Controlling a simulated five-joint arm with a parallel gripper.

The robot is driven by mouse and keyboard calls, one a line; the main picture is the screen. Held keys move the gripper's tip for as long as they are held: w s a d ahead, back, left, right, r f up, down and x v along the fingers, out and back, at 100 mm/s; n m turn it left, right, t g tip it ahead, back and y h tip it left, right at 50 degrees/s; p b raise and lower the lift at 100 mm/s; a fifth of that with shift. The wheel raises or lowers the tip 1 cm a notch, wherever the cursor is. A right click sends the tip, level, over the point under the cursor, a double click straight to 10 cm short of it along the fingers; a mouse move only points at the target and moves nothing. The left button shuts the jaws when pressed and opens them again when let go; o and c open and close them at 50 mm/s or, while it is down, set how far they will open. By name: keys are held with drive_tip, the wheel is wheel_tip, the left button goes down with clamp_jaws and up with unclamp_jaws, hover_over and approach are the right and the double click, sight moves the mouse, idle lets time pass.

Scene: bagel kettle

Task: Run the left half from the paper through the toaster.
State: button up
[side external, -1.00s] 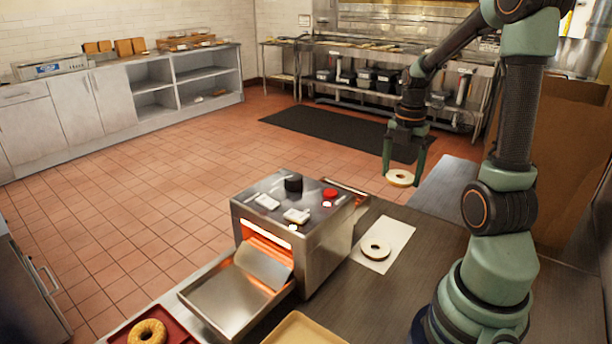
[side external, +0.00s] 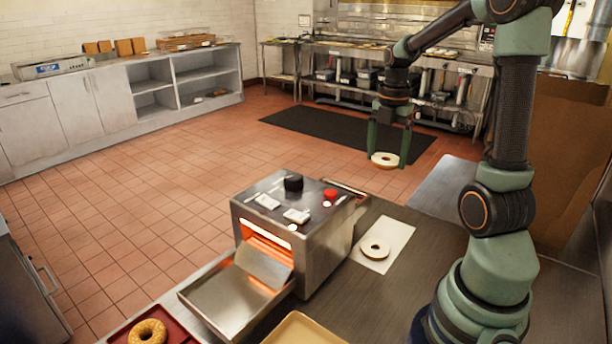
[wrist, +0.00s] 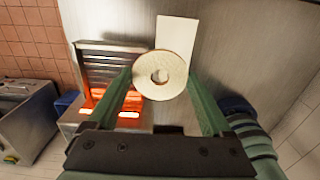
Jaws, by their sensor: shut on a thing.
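My gripper (side external: 386,160) is shut on a pale bagel half (side external: 385,159) and holds it flat in the air, above and behind the paper. In the wrist view the held half (wrist: 160,75) sits between my two fingers, its hole facing the camera. Another bagel half (side external: 375,249) lies on the white paper (side external: 394,246) on the counter. In the wrist view the paper (wrist: 176,34) shows past the held half, which hides the half on it. The toaster (side external: 325,253) stands left of the paper, its inside glowing orange. A metal slide tray (side external: 222,297) extends from its front.
A whole bagel (side external: 148,331) lies on a red tray (side external: 178,338) at the front left. A tan tray (side external: 300,332) is at the front edge.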

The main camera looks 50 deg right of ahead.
drive_tip(key=w+a+f, duration=0.1)
drive_tip(key=w, duration=0.2)
drive_tip(key=w+a+f, duration=0.2)
drive_tip(key=w, duration=0.1)
drive_tip(key=w+a+f, duration=0.1)
drive_tip(key=w+a, duration=0.1)
drive_tip(key=w, duration=0.2)
drive_tip(key=shift+f, duration=2.9)
drive_tip(key=o, duration=1.1)
wheel_tip(320, 180, up, 7)
drive_tip(key=shift+r, duration=0.1)
